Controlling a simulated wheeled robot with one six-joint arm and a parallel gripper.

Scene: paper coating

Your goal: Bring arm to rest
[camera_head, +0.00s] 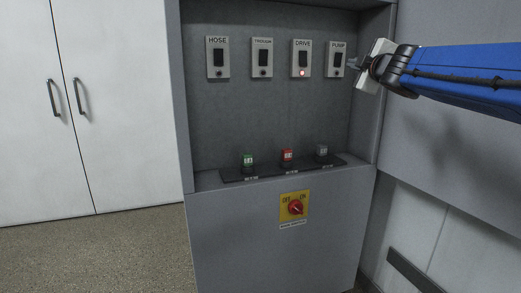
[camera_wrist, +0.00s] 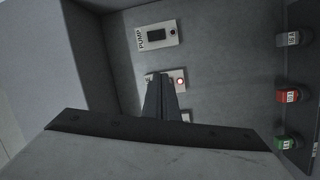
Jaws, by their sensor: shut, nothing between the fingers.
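My gripper (camera_head: 354,64) is at the right side of the panel recess in the head view, close to the PUMP switch plate (camera_head: 336,59). In the wrist view my gripper (camera_wrist: 157,78) is shut and empty, its fingers covering part of the DRIVE plate (camera_wrist: 181,79). The DRIVE plate also shows in the head view (camera_head: 301,59), with a lit red lamp. The HOSE plate (camera_head: 218,58) and another plate (camera_head: 262,58) beside it show no lit lamp. Whether the fingertips touch anything cannot be told.
A ledge holds a green (camera_head: 248,160), a red (camera_head: 287,156) and a grey block (camera_head: 322,151). Below is a red rotary switch (camera_head: 296,207) on a yellow plate. White cupboard doors (camera_head: 110,100) stand at left. The recess's right side wall (camera_head: 372,110) is close to my arm.

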